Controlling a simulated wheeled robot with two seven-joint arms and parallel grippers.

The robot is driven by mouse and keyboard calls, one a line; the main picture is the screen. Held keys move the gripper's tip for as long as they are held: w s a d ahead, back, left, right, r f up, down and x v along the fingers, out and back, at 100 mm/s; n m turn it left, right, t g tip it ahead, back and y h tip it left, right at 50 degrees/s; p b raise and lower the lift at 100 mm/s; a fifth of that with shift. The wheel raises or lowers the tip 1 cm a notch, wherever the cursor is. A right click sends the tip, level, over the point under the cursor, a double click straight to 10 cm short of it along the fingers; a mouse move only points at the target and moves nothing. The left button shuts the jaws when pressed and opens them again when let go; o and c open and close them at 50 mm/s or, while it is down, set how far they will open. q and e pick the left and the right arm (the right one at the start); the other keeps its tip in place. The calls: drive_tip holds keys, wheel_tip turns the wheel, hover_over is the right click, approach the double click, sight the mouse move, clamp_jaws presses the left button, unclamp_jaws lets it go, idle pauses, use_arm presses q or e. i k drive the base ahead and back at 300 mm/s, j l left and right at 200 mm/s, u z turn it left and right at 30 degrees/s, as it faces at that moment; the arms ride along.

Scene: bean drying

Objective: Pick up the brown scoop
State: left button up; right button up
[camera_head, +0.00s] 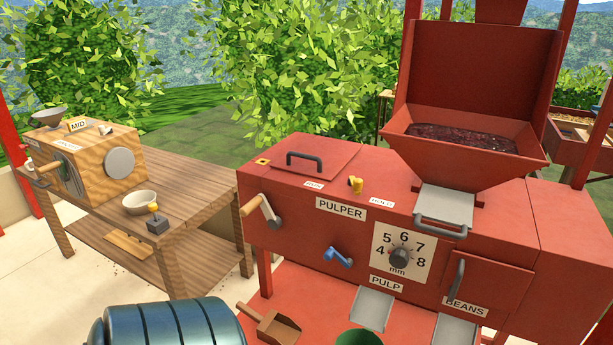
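The brown scoop (278,328) lies on the red surface at the bottom middle, in front of the red pulper. Its short handle points up and to the left, and its wide pan is toward the lower right. The picture's lower edge is close to the pan. Neither of my grippers is in view, and nothing is seen touching the scoop.
A dark teal ribbed cylinder (165,325) is left of the scoop. A green bowl-like rim (359,338) and the pulp chute (372,308) are to its right. The red pulper (300,222) stands behind. A wooden table (190,205) is at left.

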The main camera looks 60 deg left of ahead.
sight(275, 328)
drive_tip(key=u, duration=2.15)
